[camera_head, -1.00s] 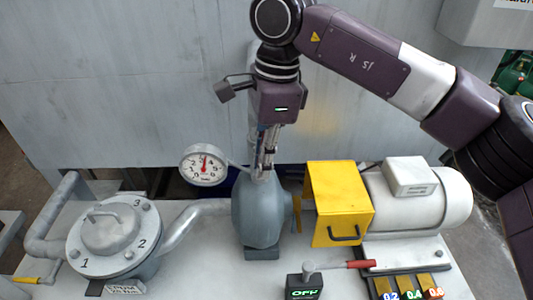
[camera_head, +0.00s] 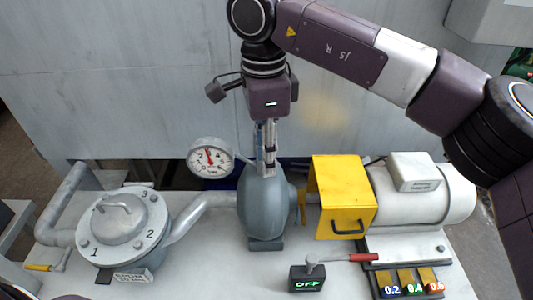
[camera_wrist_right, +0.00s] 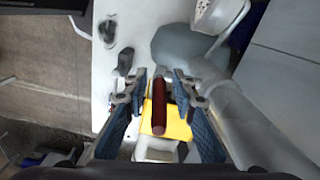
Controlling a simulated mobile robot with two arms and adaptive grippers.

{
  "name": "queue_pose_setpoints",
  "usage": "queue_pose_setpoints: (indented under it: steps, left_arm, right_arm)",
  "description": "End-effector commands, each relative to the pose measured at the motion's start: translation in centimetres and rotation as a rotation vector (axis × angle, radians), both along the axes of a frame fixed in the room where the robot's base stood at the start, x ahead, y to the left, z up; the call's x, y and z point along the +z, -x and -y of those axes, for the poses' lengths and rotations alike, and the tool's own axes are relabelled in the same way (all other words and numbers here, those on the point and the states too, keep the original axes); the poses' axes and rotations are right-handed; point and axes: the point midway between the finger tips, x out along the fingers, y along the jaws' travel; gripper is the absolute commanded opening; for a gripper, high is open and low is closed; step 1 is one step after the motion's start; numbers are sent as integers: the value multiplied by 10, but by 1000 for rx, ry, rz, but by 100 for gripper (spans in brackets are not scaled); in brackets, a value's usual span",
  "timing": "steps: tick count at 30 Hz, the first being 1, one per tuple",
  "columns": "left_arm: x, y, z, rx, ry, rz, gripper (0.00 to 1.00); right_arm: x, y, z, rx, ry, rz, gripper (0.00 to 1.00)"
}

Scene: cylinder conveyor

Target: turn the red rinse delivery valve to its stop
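In the right wrist view a dark red bar-shaped handle (camera_wrist_right: 158,105), apparently the red valve's, lies lengthwise between the fingers of my right gripper (camera_wrist_right: 157,88). The fingers stand apart, one on each side, with gaps visible beside the handle. In the head view my right gripper (camera_head: 265,145) points down just above the grey pump body (camera_head: 265,207), and I cannot make out the red valve handle there. My left gripper is not in view.
A pressure gauge (camera_head: 210,157) stands left of the gripper. A yellow guard (camera_head: 343,190) and white motor (camera_head: 428,200) stand right. In front is an OFF box (camera_head: 307,278) with another red-handled lever (camera_head: 350,258). A lidded grey vessel (camera_head: 123,228) stands left.

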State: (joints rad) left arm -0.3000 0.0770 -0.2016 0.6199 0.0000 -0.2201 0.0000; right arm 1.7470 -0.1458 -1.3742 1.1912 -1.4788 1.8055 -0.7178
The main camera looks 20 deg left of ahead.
Motion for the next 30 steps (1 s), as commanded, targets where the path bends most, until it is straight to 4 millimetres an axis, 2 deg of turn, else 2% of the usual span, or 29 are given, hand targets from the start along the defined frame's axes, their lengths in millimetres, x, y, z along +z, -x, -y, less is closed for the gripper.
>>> queue_pose_setpoints:
  steps: [11, 14, 24, 30]
  left_arm:
    - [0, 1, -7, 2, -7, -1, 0]
    - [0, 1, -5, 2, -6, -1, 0]
    - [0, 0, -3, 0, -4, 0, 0]
    - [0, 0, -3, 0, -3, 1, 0]
  right_arm:
    - [5, 0, 0, 0, -1, 0, 29]
    - [18, 0, -1, -1, -3, 1, 29]
    - [89, 1, -3, 0, -2, 1, 29]
    - [114, 1, -3, 1, 1, 0, 29]
